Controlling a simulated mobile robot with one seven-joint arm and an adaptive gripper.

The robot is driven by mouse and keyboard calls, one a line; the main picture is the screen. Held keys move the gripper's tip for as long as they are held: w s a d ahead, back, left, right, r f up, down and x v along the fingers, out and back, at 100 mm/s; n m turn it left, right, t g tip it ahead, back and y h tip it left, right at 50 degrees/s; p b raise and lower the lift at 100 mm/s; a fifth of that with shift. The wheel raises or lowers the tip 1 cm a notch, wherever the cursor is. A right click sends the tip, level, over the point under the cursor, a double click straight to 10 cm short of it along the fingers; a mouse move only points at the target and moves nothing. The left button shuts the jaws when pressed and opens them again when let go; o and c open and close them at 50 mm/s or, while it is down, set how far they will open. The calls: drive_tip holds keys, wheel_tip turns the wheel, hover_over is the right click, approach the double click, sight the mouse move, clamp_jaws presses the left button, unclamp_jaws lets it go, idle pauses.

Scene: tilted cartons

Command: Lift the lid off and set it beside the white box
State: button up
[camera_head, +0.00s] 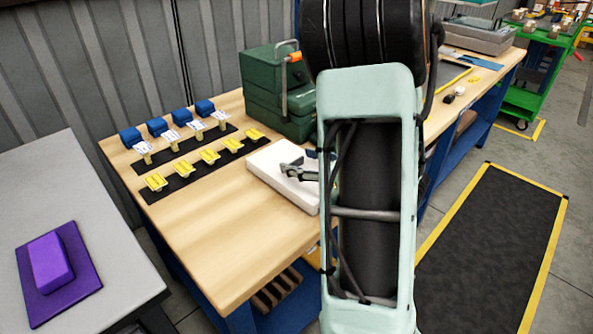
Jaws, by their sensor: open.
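A low white box (268,172) lies on the wooden workbench, in front of the green case. Its right part is hidden behind my arm. I cannot tell a separate lid from the box in this view. My gripper (288,172) shows as dark grey fingers over the white top, just left of my arm link. It is open, with nothing visible held in it. I cannot tell whether the fingers touch the white surface.
A green case (272,100) stands behind the white box. The front of the wooden workbench (225,235) is bare. A purple block (50,260) sits on a grey table.

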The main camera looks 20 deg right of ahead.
drive_tip(key=shift+x, duration=1.05)
drive_tip(key=c, duration=1.2)
